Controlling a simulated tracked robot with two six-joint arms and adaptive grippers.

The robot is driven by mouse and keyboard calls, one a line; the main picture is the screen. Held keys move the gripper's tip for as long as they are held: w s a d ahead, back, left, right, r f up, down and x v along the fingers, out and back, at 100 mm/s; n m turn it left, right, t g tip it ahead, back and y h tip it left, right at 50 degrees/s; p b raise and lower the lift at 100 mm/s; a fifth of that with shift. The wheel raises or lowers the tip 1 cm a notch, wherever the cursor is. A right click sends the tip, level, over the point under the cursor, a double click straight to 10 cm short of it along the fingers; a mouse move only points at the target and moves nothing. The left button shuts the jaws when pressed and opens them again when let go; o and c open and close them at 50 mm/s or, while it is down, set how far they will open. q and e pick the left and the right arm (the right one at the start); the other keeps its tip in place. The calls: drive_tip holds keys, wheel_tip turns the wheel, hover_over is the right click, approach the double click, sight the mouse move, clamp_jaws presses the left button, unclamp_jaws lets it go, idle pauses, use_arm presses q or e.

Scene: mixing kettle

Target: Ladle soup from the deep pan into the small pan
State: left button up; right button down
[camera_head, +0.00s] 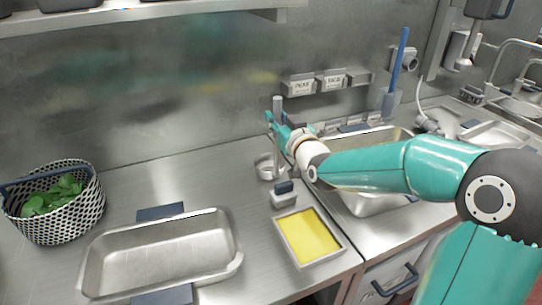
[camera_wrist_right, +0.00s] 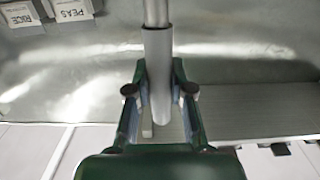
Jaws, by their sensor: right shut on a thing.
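My right gripper (camera_head: 277,122) is shut on the upright grey handle of the ladle (camera_head: 277,104). In the right wrist view the ladle handle (camera_wrist_right: 157,60) stands between the fingers (camera_wrist_right: 160,98). A round steel cup (camera_head: 266,168), seemingly the ladle's bowl, is low over the counter below the gripper; contact and contents are unclear. A deep steel pan (camera_head: 362,203) is at the right, largely hidden behind my right arm, so its contents do not show. A wide empty steel pan (camera_head: 165,250) with dark grips is at the front left. My left gripper is out of view.
A small steel-rimmed tray (camera_head: 332,256) with a flat yellow surface sits right of the empty pan. A dark-topped block (camera_head: 284,194) stands behind it. A checkered basket (camera_head: 55,205) of green leaves is at far left. Labelled boxes (camera_head: 332,84) hang on the back wall.

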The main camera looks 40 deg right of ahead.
sight(279, 96)
drive_tip(key=shift+r, duration=0.1)
drive_tip(key=shift+r+p, duration=1.25)
drive_tip(key=shift+r, duration=1.7)
